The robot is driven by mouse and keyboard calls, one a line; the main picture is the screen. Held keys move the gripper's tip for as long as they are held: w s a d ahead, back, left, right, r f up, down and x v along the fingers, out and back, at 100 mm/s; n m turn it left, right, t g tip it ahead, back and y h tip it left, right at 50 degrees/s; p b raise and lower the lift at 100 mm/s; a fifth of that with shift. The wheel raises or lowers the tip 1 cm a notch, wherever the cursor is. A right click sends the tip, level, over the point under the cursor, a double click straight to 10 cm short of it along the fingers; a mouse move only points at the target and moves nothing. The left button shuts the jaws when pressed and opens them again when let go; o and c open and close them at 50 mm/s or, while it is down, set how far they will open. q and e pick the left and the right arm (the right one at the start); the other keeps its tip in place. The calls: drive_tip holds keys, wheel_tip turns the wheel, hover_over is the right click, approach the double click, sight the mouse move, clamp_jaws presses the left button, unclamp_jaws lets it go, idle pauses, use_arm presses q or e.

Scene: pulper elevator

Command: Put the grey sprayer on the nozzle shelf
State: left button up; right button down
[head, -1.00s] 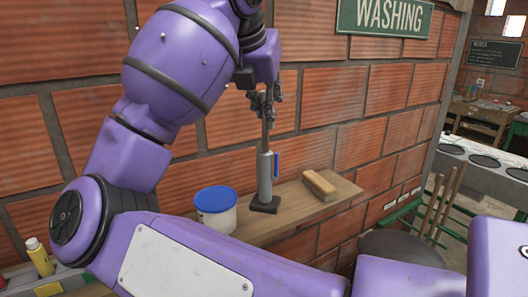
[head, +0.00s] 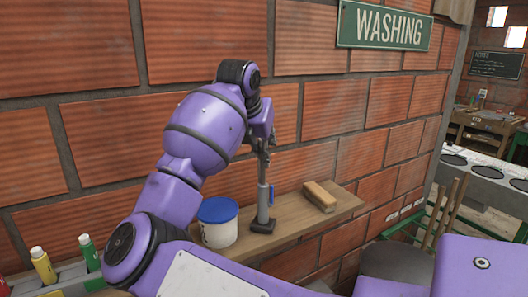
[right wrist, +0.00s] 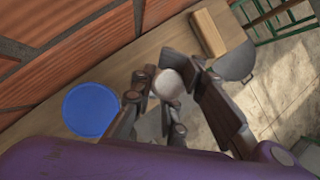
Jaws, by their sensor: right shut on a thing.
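The grey sprayer (head: 263,203) is an upright grey cylinder with a blue part on its right side, a thin rod on top and a dark foot. My right gripper (head: 263,150) is shut on its upper part. The foot is at the wooden shelf (head: 290,222) under the WASHING sign; I cannot tell if it touches the board. In the right wrist view, the fingers of my right gripper (right wrist: 166,105) surround a pale round top (right wrist: 168,84), and the rest of the sprayer is mostly hidden. No label shows whether this is the nozzle shelf. My left gripper is not in view.
A white tub with a blue lid (head: 218,221) stands just left of the sprayer. A wooden block (head: 320,196) lies to its right. The brick wall (head: 330,110) is close behind. Several coloured bottles (head: 43,266) stand at the lower left.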

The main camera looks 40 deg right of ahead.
drive_tip(key=shift+f, duration=0.1)
drive_tip(key=shift+f, duration=0.15)
drive_tip(key=c, duration=1.6)
unclamp_jaws()
drive_tip(key=shift+r, duration=0.3)
drive_tip(key=b+v, duration=0.1)
drive_tip(key=v, duration=1)
drive_tip(key=shift+s+a+r, duration=0.2)
drive_tip(key=shift+r, duration=0.1)
